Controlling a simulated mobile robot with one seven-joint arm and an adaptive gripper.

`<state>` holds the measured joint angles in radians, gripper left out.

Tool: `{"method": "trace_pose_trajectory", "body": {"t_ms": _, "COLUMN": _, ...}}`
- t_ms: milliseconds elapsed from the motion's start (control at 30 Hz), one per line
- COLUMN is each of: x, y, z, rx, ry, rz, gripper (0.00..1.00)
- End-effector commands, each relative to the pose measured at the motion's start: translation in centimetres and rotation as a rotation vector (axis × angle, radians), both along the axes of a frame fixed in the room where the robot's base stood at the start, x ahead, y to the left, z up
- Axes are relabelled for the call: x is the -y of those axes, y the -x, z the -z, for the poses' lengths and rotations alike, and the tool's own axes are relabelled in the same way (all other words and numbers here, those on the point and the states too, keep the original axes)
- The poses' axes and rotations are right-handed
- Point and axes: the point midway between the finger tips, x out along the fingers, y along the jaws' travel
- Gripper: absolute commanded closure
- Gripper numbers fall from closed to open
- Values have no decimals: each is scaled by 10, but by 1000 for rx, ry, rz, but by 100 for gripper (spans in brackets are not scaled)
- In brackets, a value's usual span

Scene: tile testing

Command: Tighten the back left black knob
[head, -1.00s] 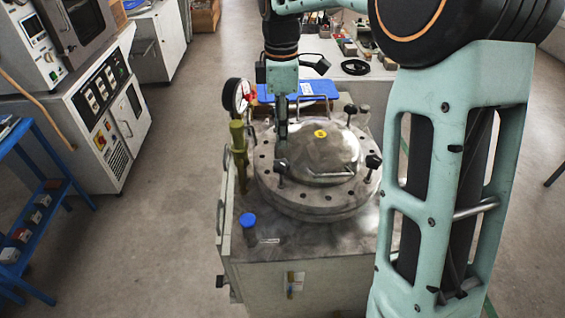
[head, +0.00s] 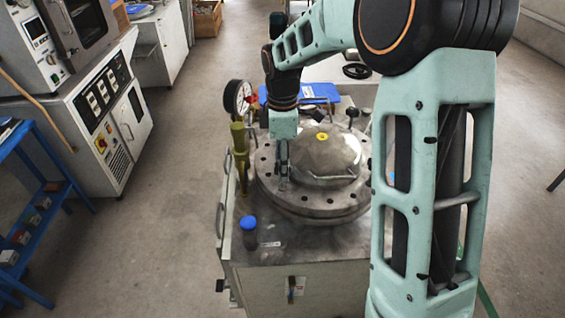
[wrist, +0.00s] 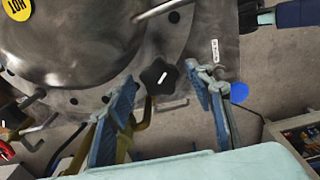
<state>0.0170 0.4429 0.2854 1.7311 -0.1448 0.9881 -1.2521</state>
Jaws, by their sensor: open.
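The round metal lid (head: 340,153) with a yellow label sits on a bolted flange on a metal cabinet. A black star knob (wrist: 159,77) shows in the wrist view near the lid's edge, between my spread fingers. My gripper (wrist: 163,86) is open around it, with no contact visible; its fingers also show in the head view (head: 283,172), pointing down over the lid's left rim. They hide that knob there. Another black knob (head: 352,113) stands at the lid's back right. I cannot tell from the picture whether the knob between my fingers is the back left one.
A pressure gauge (head: 238,97) and a brass valve (head: 239,150) stand close to my gripper's left. A blue cap (head: 248,222) stands at the front left; it also shows in the wrist view (wrist: 239,92). A metal handle (head: 325,178) crosses the lid's front.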

Motion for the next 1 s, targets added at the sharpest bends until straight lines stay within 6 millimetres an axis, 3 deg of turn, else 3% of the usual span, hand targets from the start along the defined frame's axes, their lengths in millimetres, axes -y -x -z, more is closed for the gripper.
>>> {"method": "trace_pose_trajectory", "body": {"t_ms": 67, "x": 0, "y": 0, "z": 0, "rx": 0, "ry": 0, "rz": 0, "gripper": 52}}
{"method": "trace_pose_trajectory", "body": {"t_ms": 467, "x": 0, "y": 0, "z": 0, "rx": 0, "ry": 0, "rz": 0, "gripper": 94}}
{"method": "trace_pose_trajectory", "body": {"t_ms": 767, "x": 0, "y": 0, "z": -1, "rx": 0, "ry": 0, "rz": 39, "gripper": 94}}
{"method": "trace_pose_trajectory", "body": {"t_ms": 1000, "x": 0, "y": 0, "z": -1, "rx": 0, "ry": 1, "rz": 177, "gripper": 94}}
